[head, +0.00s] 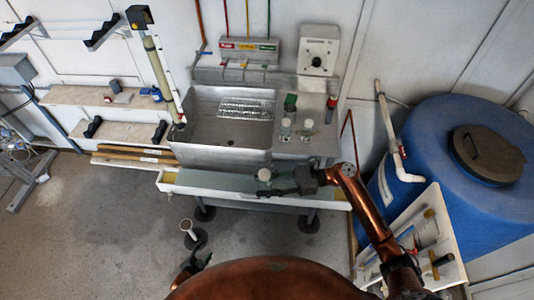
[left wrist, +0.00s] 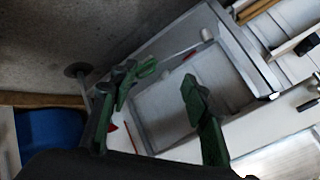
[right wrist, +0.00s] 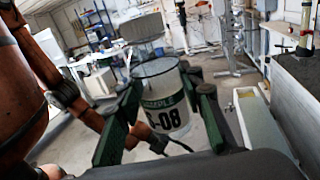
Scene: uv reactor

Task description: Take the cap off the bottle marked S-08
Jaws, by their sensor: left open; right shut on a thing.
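The bottle marked S-08 (right wrist: 165,112) is a clear jar with a white and green label, seen in the right wrist view. A grey cap (right wrist: 141,27) shows at its top. My right gripper (right wrist: 163,88) is shut on the bottle's body, with a finger on each side. In the head view the bottle (head: 264,175) is at the tips of my right gripper (head: 273,183), over the front trough. My left gripper (head: 192,263) is low at the front, open and empty, away from the bottle. Its spread fingers show in the left wrist view (left wrist: 165,82).
Two capped jars (head: 286,127) (head: 307,127) stand on the bench right of the sink (head: 230,133). A green-topped item (head: 291,102) and a red-topped item (head: 332,103) are nearby. A blue barrel (head: 440,160) and a white tool tray (head: 440,225) are at right. Floor at left is mostly clear.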

